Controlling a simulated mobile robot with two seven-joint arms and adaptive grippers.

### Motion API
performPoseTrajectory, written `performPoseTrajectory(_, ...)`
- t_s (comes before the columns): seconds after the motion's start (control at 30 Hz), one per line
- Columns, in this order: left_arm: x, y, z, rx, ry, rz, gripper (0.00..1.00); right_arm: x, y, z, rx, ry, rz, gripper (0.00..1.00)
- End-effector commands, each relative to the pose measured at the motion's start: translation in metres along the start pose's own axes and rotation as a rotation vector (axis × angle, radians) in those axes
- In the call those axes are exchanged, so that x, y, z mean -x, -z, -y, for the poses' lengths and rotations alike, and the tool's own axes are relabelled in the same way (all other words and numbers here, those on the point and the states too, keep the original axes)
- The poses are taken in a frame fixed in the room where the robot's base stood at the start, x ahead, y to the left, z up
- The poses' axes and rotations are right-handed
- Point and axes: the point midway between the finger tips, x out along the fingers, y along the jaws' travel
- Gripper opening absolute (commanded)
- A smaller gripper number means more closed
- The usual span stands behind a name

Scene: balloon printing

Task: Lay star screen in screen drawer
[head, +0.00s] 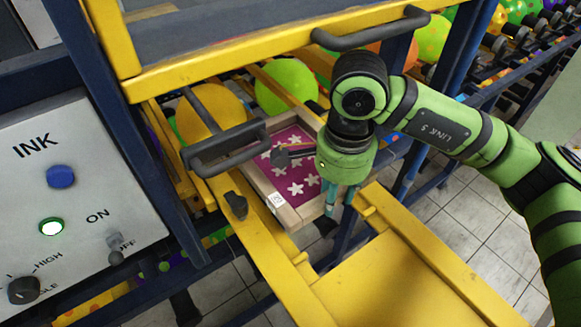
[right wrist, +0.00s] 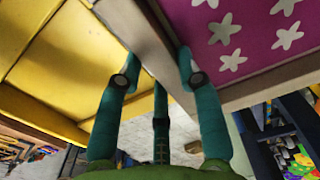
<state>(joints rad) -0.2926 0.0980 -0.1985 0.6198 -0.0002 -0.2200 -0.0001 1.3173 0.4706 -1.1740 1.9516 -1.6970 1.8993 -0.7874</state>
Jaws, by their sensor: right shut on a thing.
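The star screen is a pale wooden frame with purple mesh and white stars (head: 300,188), held over the yellow rails in the middle of the head view. My right gripper (head: 335,193) is shut on the frame's right-hand edge. In the right wrist view, the fingers of my right gripper (right wrist: 158,75) straddle the frame's rim, with the purple mesh of the star screen (right wrist: 255,35) to the right. The yellow screen drawer (head: 400,270) shows at the lower right, beside the screen. I cannot tell whether the screen touches the rails. My left gripper is not in view.
A white INK panel (head: 85,185) with a blue button and lit green button stands at left. A dark handle (head: 225,147) lies left of the screen. Yellow beams (head: 270,50) cross above it. Balloons (head: 285,85) sit behind. Tiled floor shows at lower right.

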Motion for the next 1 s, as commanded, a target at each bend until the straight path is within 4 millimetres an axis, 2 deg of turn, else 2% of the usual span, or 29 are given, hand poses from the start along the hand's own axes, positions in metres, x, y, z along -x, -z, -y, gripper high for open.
performPoseTrajectory(0.13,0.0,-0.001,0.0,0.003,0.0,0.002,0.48,0.0,0.001,0.0,-0.001,0.001,0.0,0.0)
performPoseTrajectory(0.43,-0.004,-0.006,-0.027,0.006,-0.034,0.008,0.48,-0.011,0.0,0.0,-0.001,-0.001,0.001,0.0)
performPoseTrajectory(0.93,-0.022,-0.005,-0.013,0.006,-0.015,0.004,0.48,-0.059,0.0,-0.002,-0.002,-0.001,0.001,0.0)
performPoseTrajectory(1.0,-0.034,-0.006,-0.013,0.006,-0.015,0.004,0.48,-0.068,0.0,-0.001,-0.001,0.002,0.0,0.0)
